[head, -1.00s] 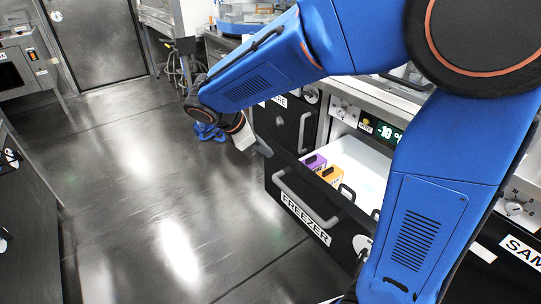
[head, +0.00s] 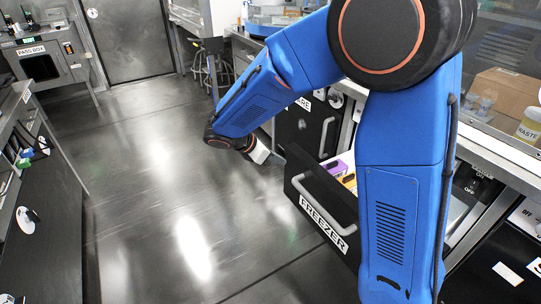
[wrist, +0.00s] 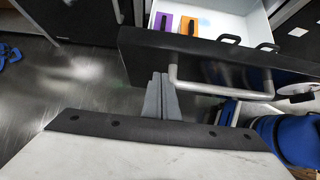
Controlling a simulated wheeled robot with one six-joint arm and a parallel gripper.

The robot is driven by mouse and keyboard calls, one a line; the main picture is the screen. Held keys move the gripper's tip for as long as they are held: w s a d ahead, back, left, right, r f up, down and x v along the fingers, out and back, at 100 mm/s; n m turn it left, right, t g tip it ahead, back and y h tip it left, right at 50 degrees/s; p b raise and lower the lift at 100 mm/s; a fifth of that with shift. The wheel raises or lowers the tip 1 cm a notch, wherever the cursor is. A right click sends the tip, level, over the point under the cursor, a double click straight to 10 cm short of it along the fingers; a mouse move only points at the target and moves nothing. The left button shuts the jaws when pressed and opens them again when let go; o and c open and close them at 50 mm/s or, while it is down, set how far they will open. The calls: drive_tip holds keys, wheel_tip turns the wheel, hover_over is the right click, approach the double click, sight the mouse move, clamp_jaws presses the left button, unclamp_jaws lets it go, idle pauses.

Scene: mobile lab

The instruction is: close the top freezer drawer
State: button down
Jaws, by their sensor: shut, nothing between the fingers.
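The freezer drawer (head: 312,192) stands pulled open, with a black front, a grey bar handle (head: 325,196) and a FREEZER label. My forearm hides much of it. The wrist view shows its black front (wrist: 145,55), handle (wrist: 220,86) and white inside (wrist: 247,22). A purple box (wrist: 163,21) and an orange box (wrist: 190,25) lie in it. My gripper (wrist: 160,80) is shut and empty. In the wrist view its fingertips are by the left part of the drawer front, left of the handle; I cannot tell if they touch. The head view shows my gripper (head: 262,153) left of the drawer.
Another black cabinet front (head: 300,125) with a handle stands behind the freezer drawer. A bench with a cardboard box (head: 503,95) and a waste jar (head: 531,125) is at the right. Open floor (head: 160,200) lies at the left, bounded by a dark cabinet (head: 45,220).

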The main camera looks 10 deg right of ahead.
sight(299, 161)
drive_tip(key=shift+w+d+f, duration=0.3)
drive_tip(key=shift+w+d, duration=0.05)
drive_tip(key=shift+d, duration=0.55)
drive_tip(key=shift+w+d+f, duration=0.25)
drive_tip(key=shift+w+d, duration=0.05)
drive_tip(key=shift+d, duration=0.6)
drive_tip(key=shift+w+d+f, duration=0.3)
drive_tip(key=shift+w+d, duration=0.05)
drive_tip(key=shift+d, duration=0.55)
drive_tip(key=w+d, duration=0.3)
drive_tip(key=d, duration=0.7)
drive_tip(key=w+d, duration=0.4)
drive_tip(key=d, duration=0.6)
drive_tip(key=w+d, duration=0.3)
drive_tip(key=d, duration=0.7)
drive_tip(key=shift+w, duration=0.4)
